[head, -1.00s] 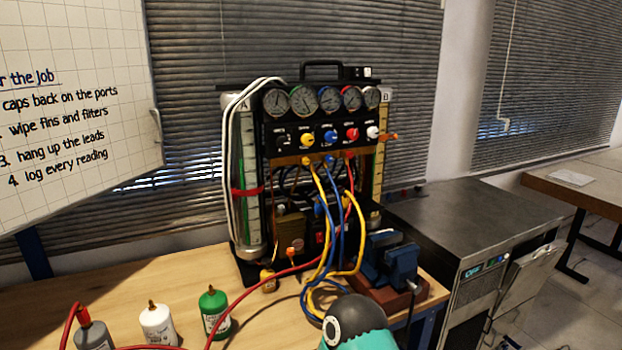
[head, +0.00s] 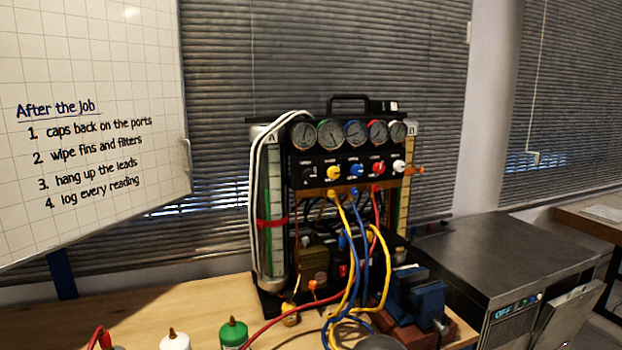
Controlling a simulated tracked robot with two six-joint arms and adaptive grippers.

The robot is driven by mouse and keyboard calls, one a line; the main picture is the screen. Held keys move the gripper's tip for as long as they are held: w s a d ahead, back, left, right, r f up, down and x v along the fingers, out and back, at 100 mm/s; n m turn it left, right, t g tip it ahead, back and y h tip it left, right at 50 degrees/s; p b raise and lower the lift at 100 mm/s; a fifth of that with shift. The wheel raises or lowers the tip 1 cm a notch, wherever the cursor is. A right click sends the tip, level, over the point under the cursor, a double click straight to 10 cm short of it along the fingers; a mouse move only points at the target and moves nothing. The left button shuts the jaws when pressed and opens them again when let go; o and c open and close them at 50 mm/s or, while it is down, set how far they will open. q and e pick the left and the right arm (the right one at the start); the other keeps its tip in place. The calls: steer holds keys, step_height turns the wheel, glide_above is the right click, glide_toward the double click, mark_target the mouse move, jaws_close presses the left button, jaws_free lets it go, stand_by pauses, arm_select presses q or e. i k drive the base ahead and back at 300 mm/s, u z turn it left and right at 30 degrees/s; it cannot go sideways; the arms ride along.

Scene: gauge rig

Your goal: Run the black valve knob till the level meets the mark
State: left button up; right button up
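The gauge rig (head: 345,165) stands upright on the bench against the blinds. Its black valve knob (head: 307,173) is at the left end of the knob row, beside yellow, blue, red and white knobs. The left sight tube (head: 266,190), by the letter A, has a greenish strip and a red band (head: 270,223) around it. The right tube (head: 405,195), by the letter B, has an orange piece (head: 414,170) near its top. The exact liquid levels are too small to read, and I cannot tell which piece is the mark. Neither gripper is in view.
Yellow, blue and red hoses (head: 362,245) hang in front of the rig. A blue vise (head: 427,302) stands at the bench's right. Bottles, including a green one (head: 234,335), stand at the front left. A steel cabinet (head: 500,255) is at the right.

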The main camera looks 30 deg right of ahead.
mark_target(308, 174)
steer(key=u, duration=0.55)
steer(key=k, duration=1.35)
steer(key=z, duration=0.55)
steer(key=i, duration=1)
